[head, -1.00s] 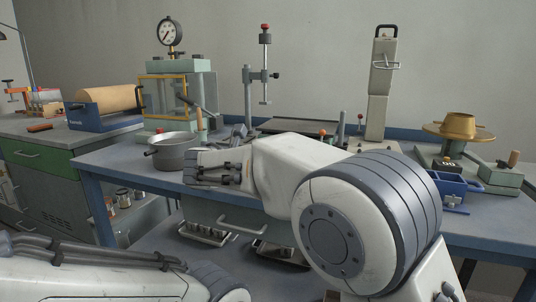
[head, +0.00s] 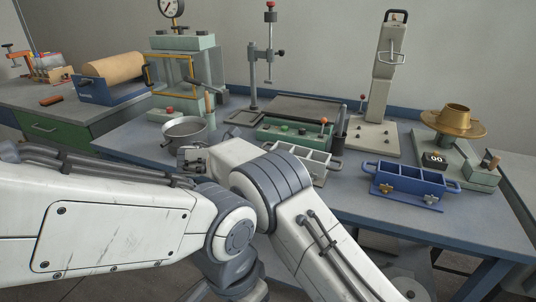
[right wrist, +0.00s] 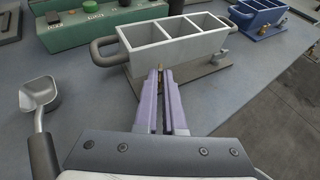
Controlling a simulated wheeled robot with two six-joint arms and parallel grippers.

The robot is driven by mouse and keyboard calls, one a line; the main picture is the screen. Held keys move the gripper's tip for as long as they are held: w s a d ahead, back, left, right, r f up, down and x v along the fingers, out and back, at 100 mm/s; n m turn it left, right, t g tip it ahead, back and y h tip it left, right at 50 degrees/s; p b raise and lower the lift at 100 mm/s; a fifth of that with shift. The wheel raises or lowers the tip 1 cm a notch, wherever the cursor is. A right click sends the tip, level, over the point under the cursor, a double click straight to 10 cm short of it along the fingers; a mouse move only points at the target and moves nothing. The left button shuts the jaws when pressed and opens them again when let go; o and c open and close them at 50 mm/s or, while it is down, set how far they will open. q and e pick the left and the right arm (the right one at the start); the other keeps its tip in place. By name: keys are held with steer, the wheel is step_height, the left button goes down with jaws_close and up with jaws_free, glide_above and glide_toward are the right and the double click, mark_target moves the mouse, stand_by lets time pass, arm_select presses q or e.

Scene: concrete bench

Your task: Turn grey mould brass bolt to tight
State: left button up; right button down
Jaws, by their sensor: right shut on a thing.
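The grey mould (head: 318,160) is an open box with several compartments, on the bench behind my right arm in the head view. In the right wrist view the grey mould (right wrist: 165,52) shows its long front wall, with a handle at its left end. My right gripper (right wrist: 160,74) has its two purple fingers shut on the brass bolt (right wrist: 161,69) low at the mould's front. Only a little of the bolt shows between the fingertips. In the head view my arm hides the bolt and the right fingertips. My left arm enters from the left; its gripper is out of view.
A green box (head: 292,132) is behind the grey mould. A steel pan (head: 185,132) stands left of my right wrist. A small grey cup with a handle (right wrist: 38,93) is left of my right gripper.

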arm_select(q)
steer(key=shift+r, duration=0.25)
arm_select(e)
steer(key=shift+d+f, duration=0.1)
steer(key=c, duration=1.3)
jaws_free()
arm_select(q)
steer(key=shift+r, duration=0.1)
